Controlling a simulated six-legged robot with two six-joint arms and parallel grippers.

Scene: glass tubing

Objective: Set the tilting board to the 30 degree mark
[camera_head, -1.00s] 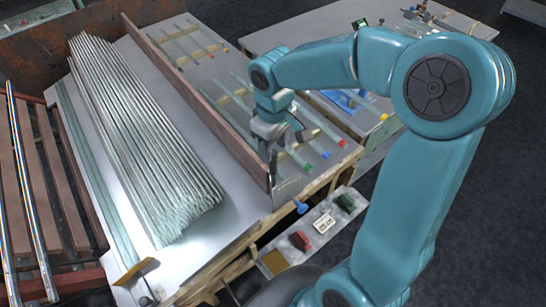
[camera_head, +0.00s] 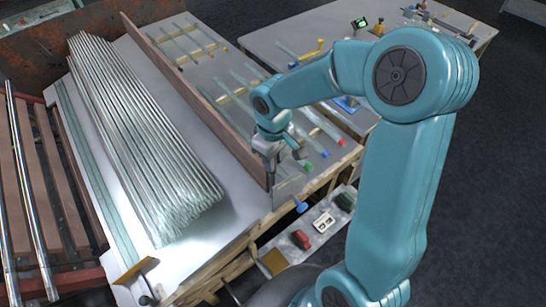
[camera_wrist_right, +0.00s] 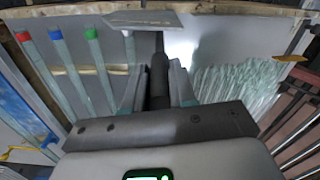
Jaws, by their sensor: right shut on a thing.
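A long reddish-brown board (camera_head: 195,98) stands on edge between the stack of glass tubes and the racked tubes; I take it for the tilting board. My right gripper (camera_head: 270,172) is at its front end, fingers pointing down. In the right wrist view the gripper (camera_wrist_right: 160,88) is shut on the dark edge of the board (camera_wrist_right: 159,68), which runs between its fingers. A grey plate (camera_head: 290,186) stands at the board's front end. I cannot read a 30 degree mark. My left gripper is not in view.
A large stack of glass tubes (camera_head: 135,125) lies left of the board on a pale surface. Several tubes with coloured ends, one red (camera_head: 340,142), lie right of it. A small tray (camera_head: 283,252) with red and green items is at the front. A second table (camera_head: 310,35) stands behind.

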